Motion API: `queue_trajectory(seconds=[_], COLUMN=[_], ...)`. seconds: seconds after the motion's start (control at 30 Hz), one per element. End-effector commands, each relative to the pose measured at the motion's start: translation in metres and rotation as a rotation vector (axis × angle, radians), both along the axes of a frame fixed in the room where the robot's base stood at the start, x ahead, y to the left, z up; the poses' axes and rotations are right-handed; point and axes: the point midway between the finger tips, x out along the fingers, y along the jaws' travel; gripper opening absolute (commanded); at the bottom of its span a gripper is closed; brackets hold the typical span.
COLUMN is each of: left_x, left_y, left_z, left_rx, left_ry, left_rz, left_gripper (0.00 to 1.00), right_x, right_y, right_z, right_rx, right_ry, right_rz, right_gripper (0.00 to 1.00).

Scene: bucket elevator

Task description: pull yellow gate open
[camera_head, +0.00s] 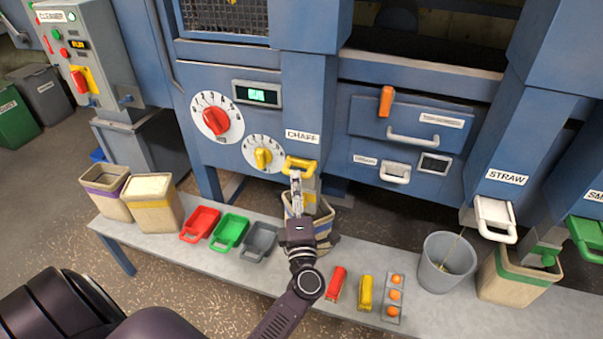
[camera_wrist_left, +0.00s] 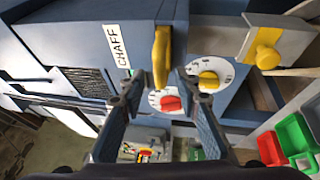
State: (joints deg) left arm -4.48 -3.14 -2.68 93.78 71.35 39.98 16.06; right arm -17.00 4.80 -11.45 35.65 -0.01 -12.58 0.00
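The yellow gate handle (camera_head: 301,164) sits on the blue chute under the CHAFF label (camera_head: 302,136). In the left wrist view the yellow handle (camera_wrist_left: 161,58) stands upright in the picture near the fingertips. My left gripper (camera_head: 296,178) is right in front of the handle. In the wrist view its two fingers (camera_wrist_left: 160,78) are apart, one on each side of the handle's lower end, with small gaps showing. The gate behind the handle is mostly hidden. My right gripper is not in view.
Below is a grey bench (camera_head: 240,269) with a sack (camera_head: 322,216) under the chute, red (camera_head: 200,223), green (camera_head: 230,231) and grey (camera_head: 260,240) scoops, and a grey bucket (camera_head: 446,262). A white STRAW handle (camera_head: 495,217) is to the right. A yellow knob (camera_wrist_left: 267,57) is beside the chute outlet.

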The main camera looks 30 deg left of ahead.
Motion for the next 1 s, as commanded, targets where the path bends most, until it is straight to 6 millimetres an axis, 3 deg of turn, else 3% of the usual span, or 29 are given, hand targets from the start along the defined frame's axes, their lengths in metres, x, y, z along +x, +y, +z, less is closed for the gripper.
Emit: queue_trajectory(seconds=[0.23, 0.6, 0.9, 1.0], left_x=[0.029, 0.035, 0.035, 0.035], left_y=[0.02, 0.025, 0.025, 0.025], left_z=[0.006, 0.006, 0.006, 0.006], left_rx=[0.003, 0.002, 0.002, 0.002], left_ry=[0.0, 0.003, 0.003, 0.003], left_rz=[-0.002, -0.002, -0.003, -0.003], left_gripper=[0.3, 0.3, 0.0, 0.0], right_x=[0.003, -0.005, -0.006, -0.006], right_y=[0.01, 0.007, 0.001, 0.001], right_z=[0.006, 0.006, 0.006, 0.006], right_rx=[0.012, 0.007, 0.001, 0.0], right_ry=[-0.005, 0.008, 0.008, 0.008], right_rz=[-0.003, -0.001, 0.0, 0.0], right_gripper=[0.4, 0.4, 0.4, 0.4])
